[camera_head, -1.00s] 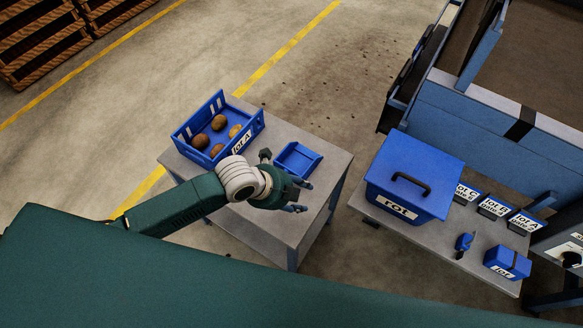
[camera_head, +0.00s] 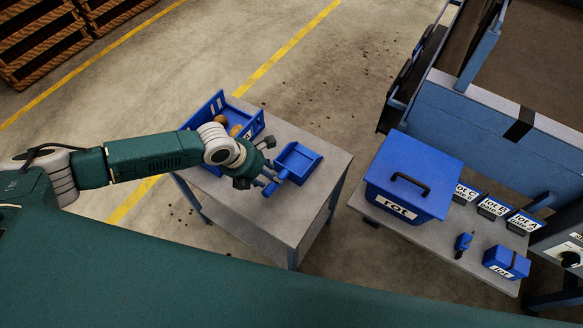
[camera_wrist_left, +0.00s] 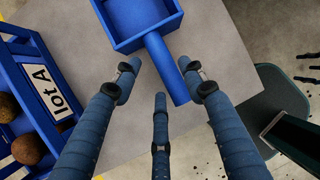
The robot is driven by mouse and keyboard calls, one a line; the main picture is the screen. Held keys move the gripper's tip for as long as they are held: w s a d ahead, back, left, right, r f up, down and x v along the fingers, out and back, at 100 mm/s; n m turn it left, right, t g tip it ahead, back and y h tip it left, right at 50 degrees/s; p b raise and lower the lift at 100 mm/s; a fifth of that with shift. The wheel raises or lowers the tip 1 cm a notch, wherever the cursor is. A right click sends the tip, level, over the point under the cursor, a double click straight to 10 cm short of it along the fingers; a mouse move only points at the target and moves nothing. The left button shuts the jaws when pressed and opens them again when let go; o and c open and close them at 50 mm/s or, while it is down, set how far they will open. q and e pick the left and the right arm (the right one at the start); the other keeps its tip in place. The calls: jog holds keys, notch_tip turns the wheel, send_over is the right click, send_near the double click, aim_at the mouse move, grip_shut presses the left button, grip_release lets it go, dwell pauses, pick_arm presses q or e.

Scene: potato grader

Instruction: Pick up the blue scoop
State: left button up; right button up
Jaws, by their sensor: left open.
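The blue scoop (camera_head: 298,162) lies on the grey table, its square pan toward the back and its handle pointing toward my left gripper. My left gripper (camera_head: 270,186) is open at the handle end, above the table. In the left wrist view the scoop's handle (camera_wrist_left: 168,68) reaches between the two upper fingertips of the gripper (camera_wrist_left: 160,72), with a third finger below. The pan (camera_wrist_left: 138,18) is cut off at the top edge. I cannot tell whether any finger touches the handle. My right gripper is not in view.
A blue crate (camera_head: 250,121) with potatoes stands on the table (camera_head: 318,190), left of the scoop and partly behind my arm.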

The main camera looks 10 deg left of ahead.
aim_at(288, 171)
pick_arm(q)
jog(key=shift+p+x, duration=0.5)
jog(key=shift+x, duration=2.15)
jog(key=shift+f+b, duration=0.2)
jog(key=shift+b, duration=0.25)
jog(key=shift+c, duration=0.3)
grip_shut()
jog(key=shift+r, duration=0.1)
